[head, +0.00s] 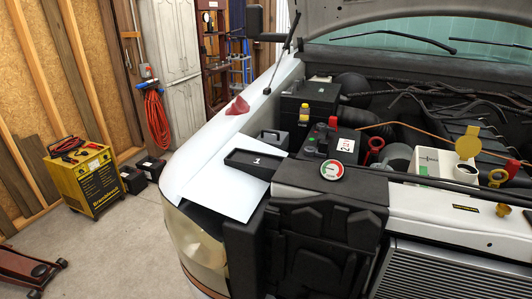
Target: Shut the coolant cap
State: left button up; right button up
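A round yellow cap (468,147), which looks like the coolant cap, stands tilted up and open in the head view, at the right of the engine bay. Just below it is the dark round mouth (466,171) of a white tank (430,161), uncovered. The cap is apart from the rim of the mouth; its hinge is too small to make out. Neither of my grippers shows in this view.
A yellow loop handle (498,177) and a brass-coloured knob (503,210) are near the tank. A red ring handle (375,146) and a black battery (343,143) lie to its left. A black tray (254,162) and a red cloth (238,106) rest on the white fender.

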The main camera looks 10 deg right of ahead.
aim_at(468, 145)
jog(key=l+z, duration=0.15)
jog(key=z, duration=1.3)
jog(key=l+u, duration=0.3)
jog(key=u, duration=0.15)
jog(key=l+u, duration=0.3)
jog(key=u, duration=0.15)
jog(key=k+l+u, duration=0.15)
jog(key=u, duration=0.3)
jog(key=l, duration=0.1)
